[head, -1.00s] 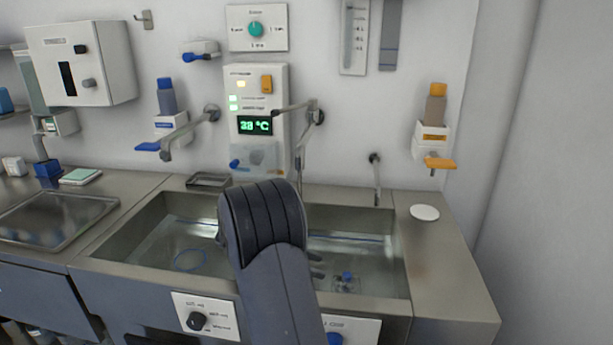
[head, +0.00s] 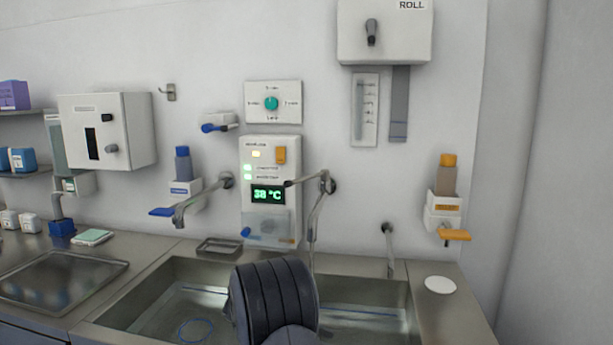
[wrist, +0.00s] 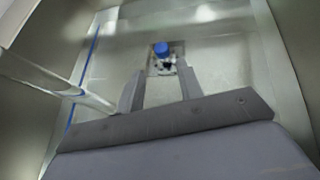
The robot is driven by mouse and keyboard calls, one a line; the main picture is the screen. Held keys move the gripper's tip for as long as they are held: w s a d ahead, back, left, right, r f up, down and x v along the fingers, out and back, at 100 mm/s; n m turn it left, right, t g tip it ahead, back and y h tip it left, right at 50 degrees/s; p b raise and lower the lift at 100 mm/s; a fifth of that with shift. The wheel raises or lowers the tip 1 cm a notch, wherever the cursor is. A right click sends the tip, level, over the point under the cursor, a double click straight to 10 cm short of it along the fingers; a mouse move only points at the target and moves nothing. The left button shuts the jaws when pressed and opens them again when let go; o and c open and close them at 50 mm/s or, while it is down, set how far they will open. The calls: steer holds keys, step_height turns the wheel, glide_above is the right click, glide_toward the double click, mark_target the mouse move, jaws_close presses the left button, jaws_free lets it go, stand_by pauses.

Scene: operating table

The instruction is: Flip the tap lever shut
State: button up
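Several wall fittings could carry the tap lever, and I cannot tell which is meant. A small white wall unit has a blue lever (head: 214,127) sticking out to the left. A metal spout tap (head: 203,196) reaches from the wall over the left of the basin. A thin jointed metal arm (head: 318,190) hangs beside the control panel. My gripper (wrist: 161,68) is open and empty in the wrist view, pointing down into the basin. A small blue-topped fitting (wrist: 162,52) is on the basin floor beyond the fingertips. In the head view my arm hides the gripper.
The steel basin (head: 130,306) holds a blue ring. Dispensers with a blue paddle (head: 175,212) and an orange paddle (head: 455,235) flank it. The control panel (head: 270,155) reads about 38 °C. A pale tube (wrist: 55,80) crosses left of the fingers. A white disc (head: 440,285) lies right.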

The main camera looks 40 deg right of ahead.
steer(key=w+r+m+t+h+p, duration=0.1)
steer(key=w+r+p, duration=0.2)
steer(key=w+r, duration=0.1)
steer(key=w+a+r+m+t+h+p, duration=0.1)
steer(key=w+r+h+p, duration=0.1)
steer(key=r, duration=0.4)
steer(key=w+r+m+h+p, duration=0.1)
steer(key=w+r+p, duration=0.3)
steer(key=w+r, duration=0.1)
steer(key=shift+w+a+r+m+t, duration=0.25)
steer(key=shift+w+a+m+t, duration=0.05)
steer(key=shift+w+m+t, duration=0.1)
jaws_close()
steer(key=w+a+r+m+t+h+p, duration=0.1)
steer(key=w+a+r+m+h+p, duration=0.1)
steer(key=r, duration=0.6)
steer(key=w+a+r+m+t+h+p, duration=0.2)
steer(key=w+a+r+p, duration=0.3)
steer(key=w+r, duration=0.3)
steer(key=shift+w+r+m+h+p, duration=0.25)
steer(key=shift+r+m+h+p, duration=0.05)
steer(key=shift+m+p, duration=0.45)
steer(key=shift+d, duration=0.1)
